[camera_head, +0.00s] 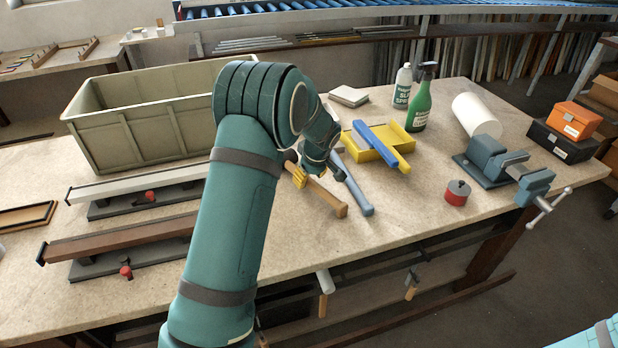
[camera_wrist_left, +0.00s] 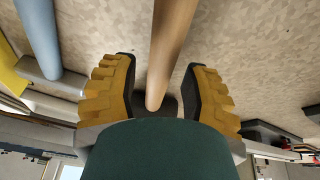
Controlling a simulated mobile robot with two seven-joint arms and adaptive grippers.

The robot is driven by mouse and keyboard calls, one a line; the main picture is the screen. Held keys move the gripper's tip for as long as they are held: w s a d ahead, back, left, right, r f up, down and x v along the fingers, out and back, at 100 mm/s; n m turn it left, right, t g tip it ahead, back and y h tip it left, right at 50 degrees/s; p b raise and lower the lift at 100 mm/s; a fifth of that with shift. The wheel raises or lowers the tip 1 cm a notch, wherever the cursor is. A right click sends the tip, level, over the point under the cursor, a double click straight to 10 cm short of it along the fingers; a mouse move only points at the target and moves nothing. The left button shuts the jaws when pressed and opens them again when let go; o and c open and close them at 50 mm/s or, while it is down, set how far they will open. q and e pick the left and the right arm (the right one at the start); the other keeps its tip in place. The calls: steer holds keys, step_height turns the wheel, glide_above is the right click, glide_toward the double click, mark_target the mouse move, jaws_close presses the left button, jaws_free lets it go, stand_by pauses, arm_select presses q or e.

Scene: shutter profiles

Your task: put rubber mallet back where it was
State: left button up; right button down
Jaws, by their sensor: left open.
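A tool with a wooden handle (camera_head: 328,195) lies on the workbench, its handle's end toward the front edge. It looks like the rubber mallet, but its head is hidden by my left gripper. My left gripper (camera_head: 294,174) is at the handle's far end, open, with yellow fingers. In the left wrist view the handle (camera_wrist_left: 172,45) runs between the two open fingers (camera_wrist_left: 160,92), with a visible gap on each side. A dark part shows behind the handle there; I cannot tell if it is the head. My right gripper is out of view.
A blue-grey handled tool (camera_head: 353,186) lies close to the right of the wooden handle. Behind it are a yellow tray (camera_head: 371,152) and a green spray bottle (camera_head: 419,100). A red tin (camera_head: 457,192) and a vise (camera_head: 500,165) stand right. Tools hang below the front edge (camera_head: 323,284).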

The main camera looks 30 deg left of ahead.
arm_select(q)
steer(key=p+v, duration=0.1)
steer(key=v, duration=1)
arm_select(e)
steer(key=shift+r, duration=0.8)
